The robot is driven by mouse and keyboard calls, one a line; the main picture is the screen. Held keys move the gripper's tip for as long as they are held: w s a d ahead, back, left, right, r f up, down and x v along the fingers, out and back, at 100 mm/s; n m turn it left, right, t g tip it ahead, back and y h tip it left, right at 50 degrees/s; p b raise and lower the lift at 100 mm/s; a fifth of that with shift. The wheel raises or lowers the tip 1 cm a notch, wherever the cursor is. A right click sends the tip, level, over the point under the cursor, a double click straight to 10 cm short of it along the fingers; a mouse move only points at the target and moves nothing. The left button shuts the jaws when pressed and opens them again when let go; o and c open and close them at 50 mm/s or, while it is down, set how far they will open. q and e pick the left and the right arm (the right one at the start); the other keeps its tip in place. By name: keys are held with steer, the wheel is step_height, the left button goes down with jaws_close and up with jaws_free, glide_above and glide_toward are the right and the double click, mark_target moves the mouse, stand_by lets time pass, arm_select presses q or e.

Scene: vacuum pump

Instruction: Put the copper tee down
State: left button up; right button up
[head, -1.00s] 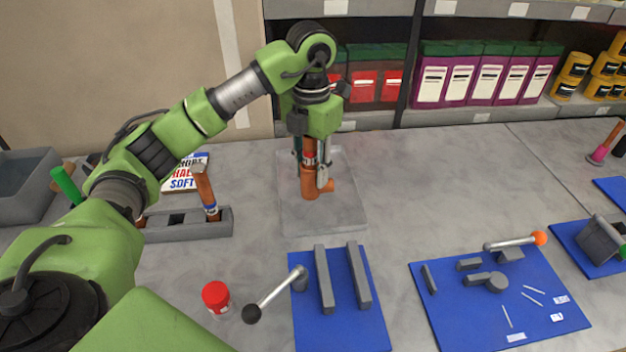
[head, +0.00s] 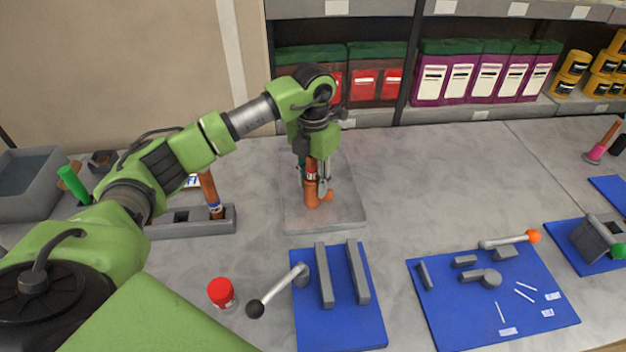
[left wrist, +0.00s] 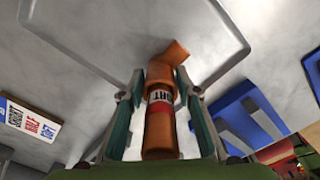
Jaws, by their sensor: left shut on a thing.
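The copper tee (head: 312,193) is an orange-brown pipe piece with a red and white label and a short side branch at its lower end. My left gripper (head: 314,178) is shut on it from above and holds it upright over the clear grey tray (head: 347,217). In the left wrist view the tee (left wrist: 160,125) stands between the two fingers (left wrist: 160,110), its branch end towards the tray (left wrist: 85,72). Whether its lower end touches the tray I cannot tell. My right gripper is not in view.
Left of the tray is a grey rack (head: 190,228) with a copper pipe (head: 210,192) standing in it. In front lie a blue mat (head: 338,318) with grey bars, a lever with a black knob (head: 256,308) and a red-capped jar (head: 221,293).

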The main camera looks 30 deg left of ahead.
arm_select(q)
steer(key=o, duration=1.2)
steer(key=shift+f, duration=0.1)
steer(key=shift+r, duration=0.2)
steer(key=shift+w+r, duration=0.1)
steer(key=shift+r, duration=0.2)
step_height(320, 180, up, 10)
steer(key=shift+b, duration=1.15)
steer(key=shift+r, duration=0.7)
steer(key=shift+f, duration=0.15)
